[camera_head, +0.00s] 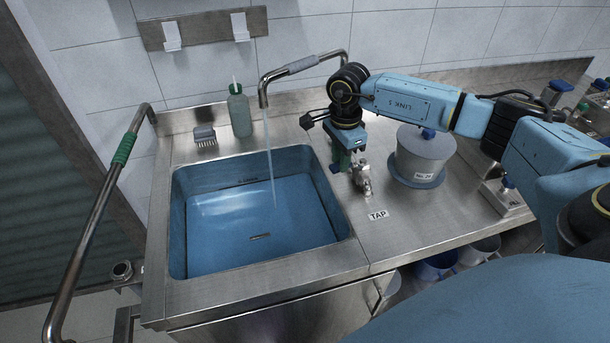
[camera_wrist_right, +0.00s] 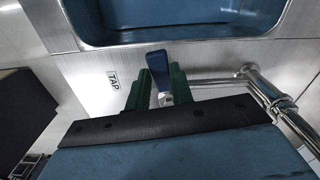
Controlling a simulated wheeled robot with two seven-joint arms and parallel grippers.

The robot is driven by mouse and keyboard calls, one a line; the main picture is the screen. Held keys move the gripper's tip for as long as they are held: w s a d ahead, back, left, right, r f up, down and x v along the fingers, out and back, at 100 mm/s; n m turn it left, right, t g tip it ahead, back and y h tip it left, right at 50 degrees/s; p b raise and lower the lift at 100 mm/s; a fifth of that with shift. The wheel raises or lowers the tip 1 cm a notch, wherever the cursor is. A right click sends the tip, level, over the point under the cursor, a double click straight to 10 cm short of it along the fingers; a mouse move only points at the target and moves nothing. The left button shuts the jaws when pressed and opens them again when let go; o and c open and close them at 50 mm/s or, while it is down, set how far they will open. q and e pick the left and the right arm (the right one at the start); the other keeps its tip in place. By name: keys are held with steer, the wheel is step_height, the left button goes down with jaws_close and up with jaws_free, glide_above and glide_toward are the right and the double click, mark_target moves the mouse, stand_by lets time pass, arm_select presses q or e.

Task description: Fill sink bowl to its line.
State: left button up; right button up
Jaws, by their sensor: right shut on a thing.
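The blue sink bowl (camera_head: 185,235) is set in the steel counter. A thin stream of water (camera_head: 269,155) runs from the bent metal spout (camera_head: 263,95) into it. Pale reflections show on the blue surface inside; the exact water level is hard to tell. A small dark marking (camera_head: 240,183) is on the bowl's back wall, too small to read. My right gripper (camera_head: 344,160) is at the tap (camera_head: 362,178), right of the bowl. In the wrist view its green fingers (camera_wrist_right: 160,92) are shut on the blue tap lever (camera_wrist_right: 157,63). My left gripper is not in view.
A TAP label (camera_head: 378,215) is on the counter in front of the tap. A lidded grey pot (camera_head: 425,155) stands right of it. A green bottle (camera_head: 239,112) and a brush (camera_head: 205,135) stand behind the bowl. A bent rail (camera_head: 90,210) rises at the left.

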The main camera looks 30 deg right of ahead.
stand_by(0.5)
steer(key=m, duration=0.1)
steer(key=w+m, duration=0.1)
steer(key=m, duration=0.1)
steer(key=shift+w+d+r, duration=0.15)
steer(key=shift+w+d, duration=0.1)
steer(key=shift+d, duration=0.05)
steer(key=o, duration=1)
steer(key=shift+w, duration=0.3)
steer(key=shift+o, duration=0.6)
steer(key=shift+s, duration=0.15)
steer(key=o, duration=0.3)
